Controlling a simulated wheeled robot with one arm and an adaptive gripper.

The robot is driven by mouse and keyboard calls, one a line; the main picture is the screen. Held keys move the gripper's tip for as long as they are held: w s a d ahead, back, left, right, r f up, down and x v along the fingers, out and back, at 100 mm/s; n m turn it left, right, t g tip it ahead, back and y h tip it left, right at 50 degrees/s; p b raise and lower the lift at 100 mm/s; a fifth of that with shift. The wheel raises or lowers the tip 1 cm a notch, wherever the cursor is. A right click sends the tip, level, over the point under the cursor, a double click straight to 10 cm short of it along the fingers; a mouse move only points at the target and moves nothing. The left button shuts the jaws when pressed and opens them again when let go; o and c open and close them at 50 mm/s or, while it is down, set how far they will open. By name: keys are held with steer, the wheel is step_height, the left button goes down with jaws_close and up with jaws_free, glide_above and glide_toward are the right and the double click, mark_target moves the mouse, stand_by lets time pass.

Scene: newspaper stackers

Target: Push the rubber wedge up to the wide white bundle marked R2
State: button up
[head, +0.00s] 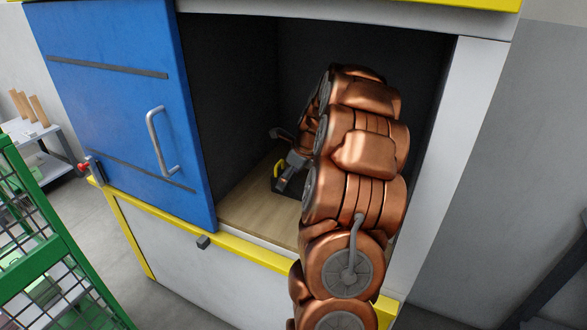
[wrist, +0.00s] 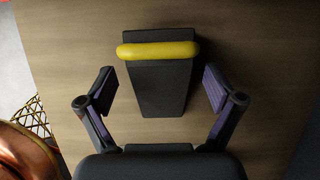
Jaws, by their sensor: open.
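The rubber wedge is a dark block with a rounded yellow bar across its far end (wrist: 162,85). In the wrist view it lies on a wooden surface (wrist: 265,40). My gripper (wrist: 159,88) is open, with one finger on each side of the wedge's near part and visible gaps between. In the head view the wedge (head: 279,175) shows small inside the cabinet, partly hidden by my gripper (head: 292,165) and copper-coloured arm. No wide white bundle marked R2 is visible in either view.
The cabinet has a wooden floor (head: 248,208), dark inner walls and a yellow-edged front. A blue sliding door (head: 125,110) with a grey handle covers its left side. A green mesh cage (head: 45,255) stands at the lower left. My arm hides the cabinet's right interior.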

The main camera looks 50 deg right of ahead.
steer(key=shift+w+f, duration=0.2)
steer(key=shift+f, duration=0.35)
steer(key=c, duration=1.5)
